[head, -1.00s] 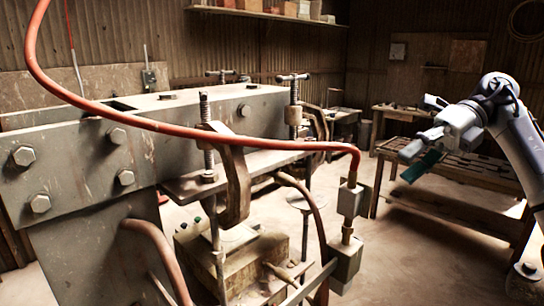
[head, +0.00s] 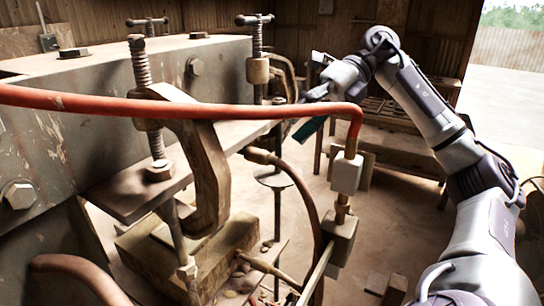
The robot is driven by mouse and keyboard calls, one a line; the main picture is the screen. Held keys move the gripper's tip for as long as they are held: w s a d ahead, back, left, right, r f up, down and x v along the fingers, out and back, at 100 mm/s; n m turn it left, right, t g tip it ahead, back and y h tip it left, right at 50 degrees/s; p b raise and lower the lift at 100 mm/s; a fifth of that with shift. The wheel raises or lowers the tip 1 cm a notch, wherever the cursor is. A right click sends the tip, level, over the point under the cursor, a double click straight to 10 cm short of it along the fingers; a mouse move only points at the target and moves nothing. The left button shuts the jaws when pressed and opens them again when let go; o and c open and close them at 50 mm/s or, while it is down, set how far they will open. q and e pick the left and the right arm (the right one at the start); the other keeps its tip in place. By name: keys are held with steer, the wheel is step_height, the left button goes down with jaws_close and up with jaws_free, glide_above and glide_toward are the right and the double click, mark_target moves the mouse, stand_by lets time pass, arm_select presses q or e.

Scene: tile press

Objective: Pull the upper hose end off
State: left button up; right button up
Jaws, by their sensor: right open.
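The upper hose (head: 225,108) is orange-red and runs from the left edge across the picture. It bends down at the right, where its end (head: 352,128) meets a brass fitting (head: 350,149) above a pale valve block (head: 346,173). My right gripper (head: 313,78) is open and empty, above and a little left of the hose bend, seemingly behind it. The hose partly covers the area below its fingers. A flat dark green piece (head: 308,130) shows just under it; I cannot tell whether it is attached. My left gripper is not in view.
The press's steel beam (head: 95,85) and clamp bracket (head: 208,170) fill the left. A lower hose (head: 300,185) with a brass end (head: 262,157) hangs left of the valve. A wooden bench (head: 400,152) stands behind. The floor right of the valve is mostly clear.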

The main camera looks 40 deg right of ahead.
mark_target(261, 157)
steer(key=x, duration=0.7)
steer(key=shift+b, duration=0.35)
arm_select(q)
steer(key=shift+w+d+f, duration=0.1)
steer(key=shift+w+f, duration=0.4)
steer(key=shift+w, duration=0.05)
arm_select(e)
steer(key=shift+w, duration=0.1)
jaws_close()
